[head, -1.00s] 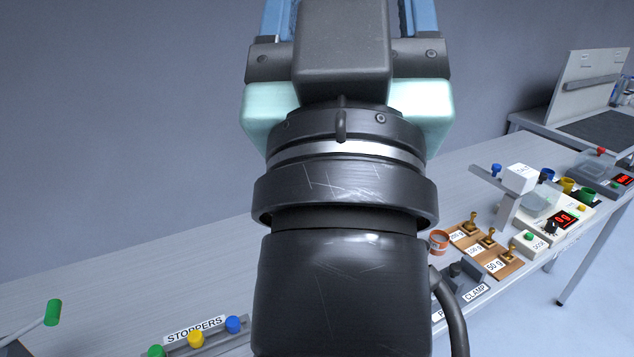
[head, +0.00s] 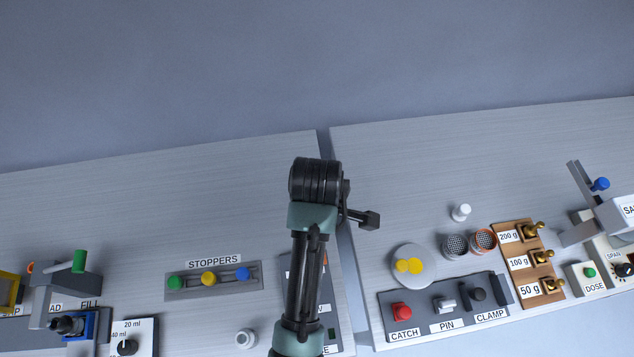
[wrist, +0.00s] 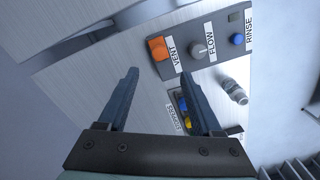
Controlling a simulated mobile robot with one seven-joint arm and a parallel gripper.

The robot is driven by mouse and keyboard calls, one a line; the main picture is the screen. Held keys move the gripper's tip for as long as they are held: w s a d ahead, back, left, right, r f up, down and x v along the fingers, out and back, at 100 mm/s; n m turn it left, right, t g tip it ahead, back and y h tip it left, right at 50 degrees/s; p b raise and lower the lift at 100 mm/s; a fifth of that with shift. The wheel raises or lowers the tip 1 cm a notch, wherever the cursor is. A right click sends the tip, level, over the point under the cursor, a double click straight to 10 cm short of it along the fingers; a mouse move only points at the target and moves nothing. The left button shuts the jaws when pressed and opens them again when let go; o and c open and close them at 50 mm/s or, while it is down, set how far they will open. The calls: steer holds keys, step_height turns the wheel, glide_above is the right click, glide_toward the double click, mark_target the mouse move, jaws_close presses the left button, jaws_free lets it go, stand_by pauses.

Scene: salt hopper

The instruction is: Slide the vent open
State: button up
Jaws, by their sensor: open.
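In the wrist view the orange vent control (wrist: 158,47) sits at the end of a grey panel (wrist: 208,62), beside the label VENT. My gripper (wrist: 158,76) is open, its two dark fingers spread and nothing visible between the tips. In the picture the vent control lies just above the gap between the fingertips; I cannot tell the distance, but no contact shows.
The panel also bears a FLOW knob (wrist: 198,50) and a blue RINSE button (wrist: 236,40). A grey fitting (wrist: 233,90) stands near it. The STOPPERS rack (head: 214,291) lies left of my arm. A CATCH, PIN and CLAMP panel (head: 437,327) is across a gap. The back bench is clear.

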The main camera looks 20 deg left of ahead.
step_height(320, 180, down, 11)
steer(key=shift+r+p, duration=0.15)
steer(key=shift+p, duration=0.4)
steer(key=shift+c, duration=0.2)
jaws_close()
stand_by(1.0)
